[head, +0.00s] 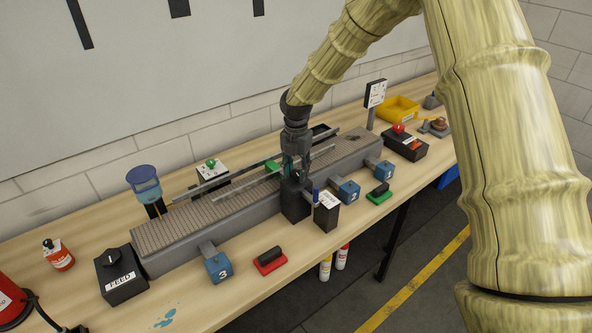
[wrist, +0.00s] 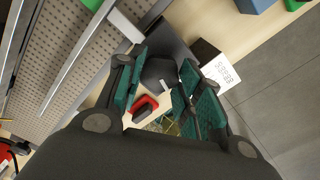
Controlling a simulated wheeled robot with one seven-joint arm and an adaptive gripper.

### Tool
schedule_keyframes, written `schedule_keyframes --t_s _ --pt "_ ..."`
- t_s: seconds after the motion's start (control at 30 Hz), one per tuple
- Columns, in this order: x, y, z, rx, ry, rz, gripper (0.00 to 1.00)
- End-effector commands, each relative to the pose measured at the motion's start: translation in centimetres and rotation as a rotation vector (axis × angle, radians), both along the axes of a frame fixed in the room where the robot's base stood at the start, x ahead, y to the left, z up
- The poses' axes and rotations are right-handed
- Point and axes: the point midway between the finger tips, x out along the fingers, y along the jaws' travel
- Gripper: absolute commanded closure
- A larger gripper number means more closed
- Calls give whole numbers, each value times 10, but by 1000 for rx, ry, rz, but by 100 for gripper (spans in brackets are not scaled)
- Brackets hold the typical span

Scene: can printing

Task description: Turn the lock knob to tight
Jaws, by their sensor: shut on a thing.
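My gripper (head: 293,176) is over the near edge of the conveyor (head: 195,222), at a dark upright block (head: 295,207). In the wrist view, the green-padded fingers of my gripper (wrist: 163,66) are on both sides of a dark rounded knob (wrist: 158,74), which I take to be the lock knob. The fingers are closed on it. The knob sits by the end of a metal rail bracket. Its pointer and any tight or loose marking are hidden or too small to read. In the head view my gripper hides the knob.
A dark box with a white label (head: 327,209) stands close right of the block. Guide rails (head: 230,178) run above the belt. Blue numbered blocks (head: 217,267) and stamp pads, one red (head: 270,262), line the front. A black FEED box (head: 121,276) is at left.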

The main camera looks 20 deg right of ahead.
Motion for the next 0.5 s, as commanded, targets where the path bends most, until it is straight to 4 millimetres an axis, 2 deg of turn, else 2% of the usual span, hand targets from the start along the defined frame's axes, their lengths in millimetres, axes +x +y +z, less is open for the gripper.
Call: schedule_keyframes --t_s 0.5 --pt "-2 -1 -4 -1 4 -451 88"
